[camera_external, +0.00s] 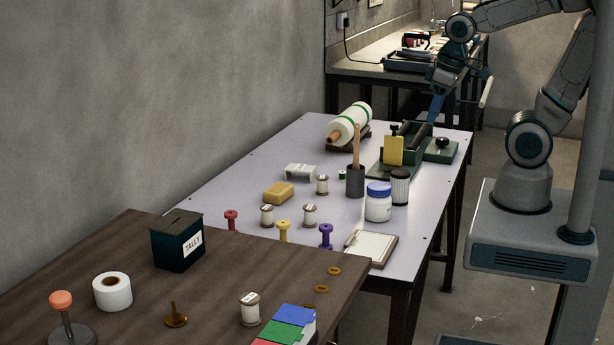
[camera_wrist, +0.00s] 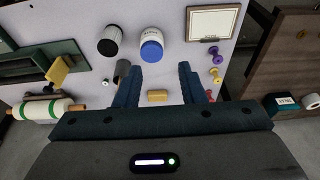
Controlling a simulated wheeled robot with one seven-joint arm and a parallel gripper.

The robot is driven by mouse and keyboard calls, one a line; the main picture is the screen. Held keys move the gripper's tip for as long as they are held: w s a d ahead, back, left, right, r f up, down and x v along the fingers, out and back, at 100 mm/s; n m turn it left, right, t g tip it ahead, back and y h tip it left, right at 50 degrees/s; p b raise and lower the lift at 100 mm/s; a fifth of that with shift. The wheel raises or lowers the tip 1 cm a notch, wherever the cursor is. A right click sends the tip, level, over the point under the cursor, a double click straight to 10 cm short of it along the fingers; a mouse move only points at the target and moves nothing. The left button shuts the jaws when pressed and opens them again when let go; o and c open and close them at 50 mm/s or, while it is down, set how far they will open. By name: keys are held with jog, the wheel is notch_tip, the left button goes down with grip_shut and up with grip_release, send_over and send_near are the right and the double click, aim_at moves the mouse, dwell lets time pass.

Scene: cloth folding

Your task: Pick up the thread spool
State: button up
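Several thread spools with white thread are in the external view. One spool (camera_external: 322,185) stands beside the dark cup, two more, a left spool (camera_external: 267,215) and a right spool (camera_external: 309,215), stand near the yellow block, and another spool (camera_external: 249,309) stands on the brown table. My gripper (camera_external: 436,108) is high at the far end of the light table, away from these spools. In the wrist view my gripper (camera_wrist: 158,70) has its fingers spread with nothing held between them. I cannot clearly make out the spools in the wrist view; the gripper body hides part of the table.
The light table (camera_external: 225,190) holds a jar with a blue lid (camera_external: 378,204), a ribbed dark container (camera_external: 400,187), a dark cup with a stick (camera_external: 355,181), a yellow block (camera_external: 278,193) and a clipboard (camera_external: 371,248).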

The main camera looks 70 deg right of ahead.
jog(key=o, duration=0.5)
jog(key=m+g+b, duration=0.3)
jog(key=m+b, duration=1.1)
jog(key=m, duration=0.4)
send_over(310, 207)
notch_tip(310, 207, down, 15)
jog(key=shift+m, duration=0.3)
jog(key=f, duration=0.4)
jog(key=f+b, duration=0.1)
jog(key=f, duration=0.3)
jog(key=shift+w+d+f, duration=0.1)
jog(key=shift+w+f, duration=0.1)
jog(key=shift+f, duration=0.05)
jog(key=shift+s+a+f+b, duration=0.1)
jog(key=shift+f+b, duration=0.15)
jog(key=shift+f, duration=1.1)
jog(key=shift+s+a+f+b, duration=0.1)
jog(key=shift+f+b, duration=0.15)
jog(key=shift+f, duration=1.05)
